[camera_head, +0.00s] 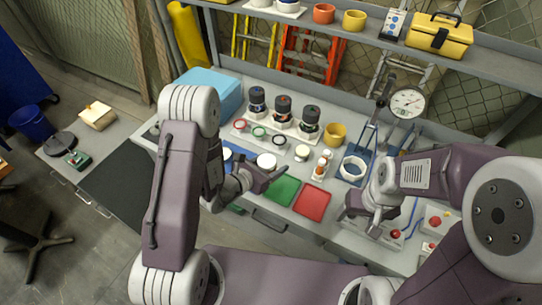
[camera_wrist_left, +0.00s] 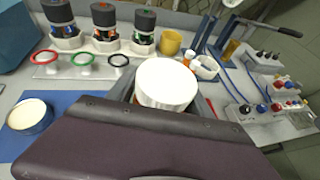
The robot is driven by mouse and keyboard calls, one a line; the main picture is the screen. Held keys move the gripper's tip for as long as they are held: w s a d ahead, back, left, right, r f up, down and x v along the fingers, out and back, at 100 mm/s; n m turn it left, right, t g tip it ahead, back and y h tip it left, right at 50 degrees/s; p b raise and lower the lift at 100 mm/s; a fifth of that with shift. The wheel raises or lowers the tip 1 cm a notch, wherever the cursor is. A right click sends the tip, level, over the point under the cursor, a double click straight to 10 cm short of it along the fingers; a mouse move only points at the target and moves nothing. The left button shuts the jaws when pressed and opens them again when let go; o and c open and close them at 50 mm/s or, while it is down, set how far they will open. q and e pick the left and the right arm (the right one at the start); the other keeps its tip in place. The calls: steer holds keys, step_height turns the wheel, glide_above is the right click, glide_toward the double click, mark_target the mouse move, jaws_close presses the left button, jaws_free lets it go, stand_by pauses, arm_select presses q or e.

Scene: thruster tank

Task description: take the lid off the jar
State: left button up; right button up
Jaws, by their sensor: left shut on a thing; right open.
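My left gripper (camera_head: 268,174) is shut on a round white lid (camera_wrist_left: 167,84), held up above the bench. The lid also shows in the head view (camera_head: 266,160). The gripper fingers hide its lower edge. A short round jar (camera_wrist_left: 30,116) with a blue-grey side and a pale cream top stands on the blue mat (camera_wrist_left: 60,101), to the left of the lid and apart from it. Whether the pale top is its contents cannot be told. My right gripper (camera_head: 372,213) is open and empty over the right part of the bench.
Several dark-topped canisters (camera_head: 283,108) stand at the back, behind a white plate with coloured rings (camera_head: 258,132). A green mat (camera_head: 282,190) and a red mat (camera_head: 312,202) lie at the front. A yellow cup (camera_head: 335,133) and a gauge (camera_head: 408,103) stand to the right.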

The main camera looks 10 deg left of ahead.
arm_select(q)
steer(key=shift+s, duration=0.1)
steer(key=o, duration=0.6)
steer(key=shift+c, duration=0.2)
jaws_close()
steer(key=w+a+n+t+y+b, duration=0.1)
steer(key=a+n+y, duration=0.1)
steer(key=a, duration=1.3)
steer(key=s+d+f+m+g+h, duration=0.2)
steer(key=s+d+m+g+h, duration=0.1)
steer(key=s, duration=0.5)
steer(key=m+g+h, duration=0.1)
steer(key=m+h, duration=0.1)
steer(key=m, duration=0.1)
steer(key=shift+f, duration=0.2)
steer(key=shift+d+g+h, duration=0.1)
steer(key=shift+g+h, duration=0.2)
